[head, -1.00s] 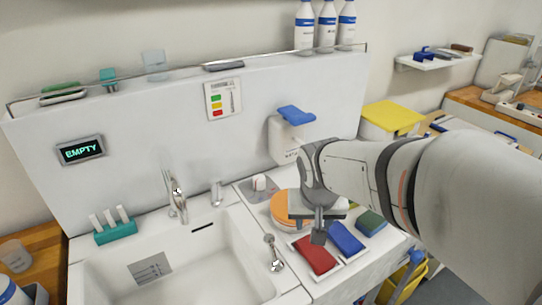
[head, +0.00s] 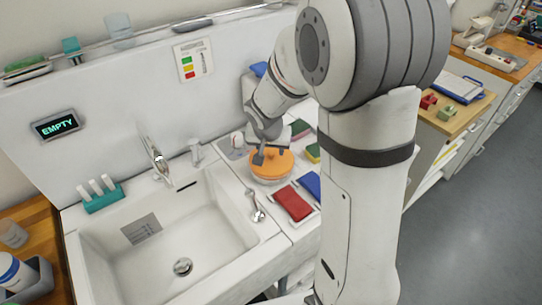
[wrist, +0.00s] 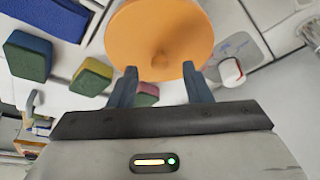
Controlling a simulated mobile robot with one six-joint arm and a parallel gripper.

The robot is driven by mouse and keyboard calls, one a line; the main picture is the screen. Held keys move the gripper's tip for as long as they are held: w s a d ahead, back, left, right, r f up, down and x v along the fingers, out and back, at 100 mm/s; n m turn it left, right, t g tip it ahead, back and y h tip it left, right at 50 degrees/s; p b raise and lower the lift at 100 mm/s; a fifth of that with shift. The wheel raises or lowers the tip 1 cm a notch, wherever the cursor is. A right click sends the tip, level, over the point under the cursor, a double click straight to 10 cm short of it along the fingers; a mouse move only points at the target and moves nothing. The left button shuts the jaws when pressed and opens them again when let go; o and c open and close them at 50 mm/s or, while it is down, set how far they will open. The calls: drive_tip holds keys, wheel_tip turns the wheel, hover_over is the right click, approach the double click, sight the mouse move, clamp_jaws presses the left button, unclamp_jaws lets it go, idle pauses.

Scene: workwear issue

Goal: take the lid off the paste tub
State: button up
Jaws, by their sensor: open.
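The paste tub (head: 270,179) stands on the counter right of the sink, with its round orange lid (head: 284,161) on top. My gripper (head: 262,156) is over the lid in the head view.
A red pad (head: 293,203) and a blue pad (head: 311,184) lie in front of the tub. Green-yellow sponges (wrist: 92,76) are close beside it. A white dial (wrist: 231,71) sits on the other side. The sink (head: 165,235) is at left.

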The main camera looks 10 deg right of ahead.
sight(271, 157)
drive_tip(key=shift+x, duration=1.3)
clamp_jaws()
